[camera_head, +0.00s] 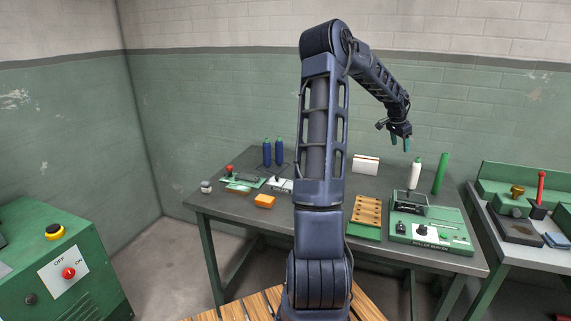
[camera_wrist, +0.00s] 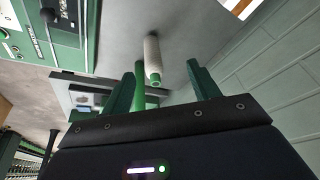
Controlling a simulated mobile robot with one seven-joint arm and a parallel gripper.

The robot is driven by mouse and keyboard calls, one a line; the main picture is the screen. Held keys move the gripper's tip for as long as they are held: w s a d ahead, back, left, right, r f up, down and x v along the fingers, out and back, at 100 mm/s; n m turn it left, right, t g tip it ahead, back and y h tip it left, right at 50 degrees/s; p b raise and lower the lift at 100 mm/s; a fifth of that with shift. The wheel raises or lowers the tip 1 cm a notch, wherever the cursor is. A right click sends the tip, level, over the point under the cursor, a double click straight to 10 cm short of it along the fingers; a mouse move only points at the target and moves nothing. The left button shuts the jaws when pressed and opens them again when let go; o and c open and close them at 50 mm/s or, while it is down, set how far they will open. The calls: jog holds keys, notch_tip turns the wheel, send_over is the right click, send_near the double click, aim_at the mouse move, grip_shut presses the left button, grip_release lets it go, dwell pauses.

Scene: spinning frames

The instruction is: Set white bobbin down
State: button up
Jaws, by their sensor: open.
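The white bobbin (camera_head: 414,175) stands upright at the back of the green-based machine labelled as a roller (camera_head: 432,233), on the right of the table. Whether its foot rests on the machine or the table behind cannot be told. My gripper (camera_head: 401,143) is open and empty, pointing down just above and slightly left of the bobbin's top. In the wrist view the bobbin (camera_wrist: 152,50), with a green end, shows beyond and between the spread green fingers (camera_wrist: 161,70), apart from them.
A tall green cylinder (camera_head: 440,173) stands right of the bobbin. A wooden rack (camera_head: 367,211) lies left of the machine. Two blue bobbins (camera_head: 273,153), an orange block (camera_head: 264,201) and a white card box (camera_head: 366,164) are on the dark table (camera_head: 350,250). A second bench (camera_head: 515,250) adjoins at right.

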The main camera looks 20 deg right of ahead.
jog(key=w+a+r+n+t+y, duration=0.1)
jog(key=a+r+n, duration=0.2)
jog(key=a, duration=0.9)
jog(key=w+a+r+n+t+y, duration=0.1)
jog(key=w+a+r+n, duration=0.2)
jog(key=a, duration=1)
jog(key=a+r+n+t+y, duration=0.1)
jog(key=a+r+n+t, duration=0.2)
jog(key=a, duration=0.9)
jog(key=s+a+r+n+y, duration=0.1)
jog(key=s+a+r+n, duration=0.15)
jog(key=a, duration=0.55)
jog(key=s+a+r+n, duration=0.15)
jog(key=s+a, duration=0.25)
jog(key=a, duration=0.4)
jog(key=s+a+f+n, duration=0.3)
jog(key=s+a+n, duration=0.3)
jog(key=s+a, duration=0.6)
jog(key=shift+f, duration=0.15)
